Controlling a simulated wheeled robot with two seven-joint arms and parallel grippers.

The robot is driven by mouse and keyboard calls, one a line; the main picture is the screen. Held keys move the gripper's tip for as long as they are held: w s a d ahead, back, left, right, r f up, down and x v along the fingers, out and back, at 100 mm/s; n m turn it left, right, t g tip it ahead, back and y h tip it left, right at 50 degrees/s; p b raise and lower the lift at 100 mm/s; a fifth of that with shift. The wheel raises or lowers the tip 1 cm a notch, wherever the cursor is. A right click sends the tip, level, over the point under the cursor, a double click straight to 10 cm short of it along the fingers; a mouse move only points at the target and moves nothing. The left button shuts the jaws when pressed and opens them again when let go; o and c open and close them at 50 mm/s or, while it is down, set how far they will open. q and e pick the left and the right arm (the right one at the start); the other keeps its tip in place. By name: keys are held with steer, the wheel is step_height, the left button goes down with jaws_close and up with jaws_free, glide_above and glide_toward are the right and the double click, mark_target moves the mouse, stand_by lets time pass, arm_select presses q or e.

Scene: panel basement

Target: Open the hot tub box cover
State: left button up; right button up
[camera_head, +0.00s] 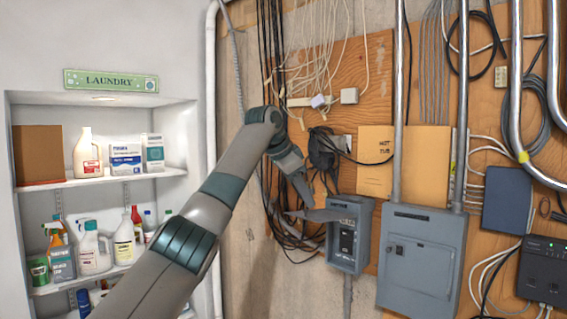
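My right gripper is out of view.
A larger grey panel box (421,262) stands to the right, with conduits above it. Black cables (275,80) hang behind my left arm. Shelves with bottles (95,245) are at left. A dark box (507,199) is further right.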

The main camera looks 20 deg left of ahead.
arm_select(q)
steer(key=b+v, duration=0.3)
steer(key=v, duration=1.1)
steer(key=shift+s+r+b, duration=0.25)
steer(key=shift+r+b, duration=0.05)
steer(key=shift+a, duration=0.1)
